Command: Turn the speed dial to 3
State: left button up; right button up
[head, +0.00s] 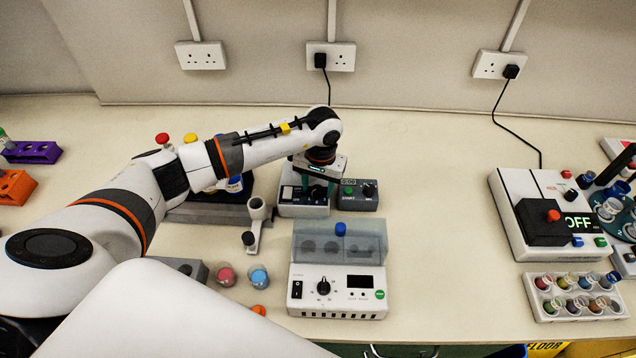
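My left gripper (317,184) points down over a small white-and-grey device (303,209) at the middle back of the bench. The gripper body covers part of this device, and its fingertips are too small to tell whether they are open or shut. Beside it on the right is a dark grey box (358,204) marked START, with a green button and a black knob (369,190). Nearer the front, a white machine (340,308) carries a black dial (323,287) with marks around it. Which dial is the speed dial cannot be read. My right gripper is out of view.
The white machine has a clear lid (355,246), a dark display and a green button. A small stand (256,222) and pink and blue pots (226,275) are to its left. A balance-like unit reading OFF (577,222) and a vial rack (575,297) stand right. The bench between is clear.

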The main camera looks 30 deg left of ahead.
pick_arm(q)
jog(key=c, duration=1)
jog(key=shift+o, duration=0.2)
jog(key=shift+f+n+b, duration=0.15)
jog(key=shift+n+b, duration=0.55)
jog(key=shift+b, duration=0.35)
jog(key=n+b, duration=0.5)
jog(key=shift+a, duration=0.1)
jog(key=n+b, duration=0.2)
jog(key=n, duration=0.1)
jog(key=n+b, duration=0.3)
jog(key=shift+n, duration=0.3)
jog(key=n+b, duration=0.1)
jog(key=n, duration=0.2)
jog(key=shift+h+b, duration=0.3)
jog(key=shift+b, duration=0.1)
jog(key=shift+r+n+b, duration=0.2)
jog(key=shift+n+b, duration=0.25)
jog(key=shift+n, duration=0.55)
